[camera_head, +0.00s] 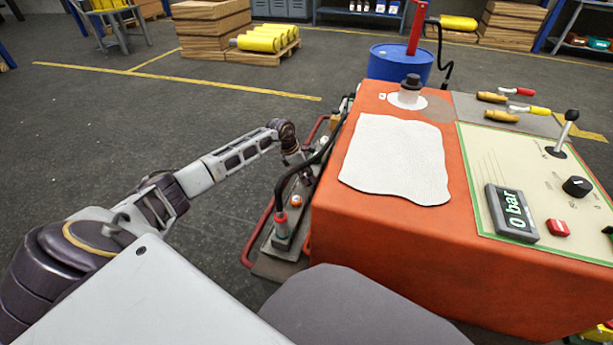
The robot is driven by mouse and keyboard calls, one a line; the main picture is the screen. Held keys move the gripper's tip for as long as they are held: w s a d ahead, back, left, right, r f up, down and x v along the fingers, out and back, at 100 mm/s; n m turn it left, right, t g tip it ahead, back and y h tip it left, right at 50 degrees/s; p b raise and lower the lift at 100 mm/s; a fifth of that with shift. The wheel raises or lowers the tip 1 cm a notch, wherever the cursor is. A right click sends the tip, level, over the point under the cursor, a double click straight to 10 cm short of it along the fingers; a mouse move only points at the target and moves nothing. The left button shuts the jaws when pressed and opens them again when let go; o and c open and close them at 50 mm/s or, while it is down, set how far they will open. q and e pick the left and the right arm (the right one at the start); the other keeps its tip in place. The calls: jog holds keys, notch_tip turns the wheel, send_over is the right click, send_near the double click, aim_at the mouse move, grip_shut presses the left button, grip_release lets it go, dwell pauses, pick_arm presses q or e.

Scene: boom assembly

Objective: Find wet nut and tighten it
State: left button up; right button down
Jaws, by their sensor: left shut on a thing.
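My left arm comes in from the left, and my left gripper (307,174) reaches down at the left side of the orange machine. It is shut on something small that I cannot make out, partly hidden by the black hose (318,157). A hose fitting with a red collar (281,218) stands on a metal block nearer to me. A small orange fitting (296,200) sits just below the gripper. I cannot tell which nut is wet. My right gripper is not in view.
The orange machine (385,240) fills the right, with a white cloth (396,158), a pressure display reading 0 bar (511,213), a lever (564,133) and screwdriver-like tools (502,115) on top. A blue barrel (400,64) stands behind.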

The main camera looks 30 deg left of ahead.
pick_arm(q)
jog(key=shift+m+g+b, duration=0.3)
jog(key=shift+m, duration=0.5)
jog(key=o, duration=1)
jog(key=shift+r+h, duration=0.1)
jog(key=shift+h, duration=0.2)
jog(key=shift+v, duration=5.9)
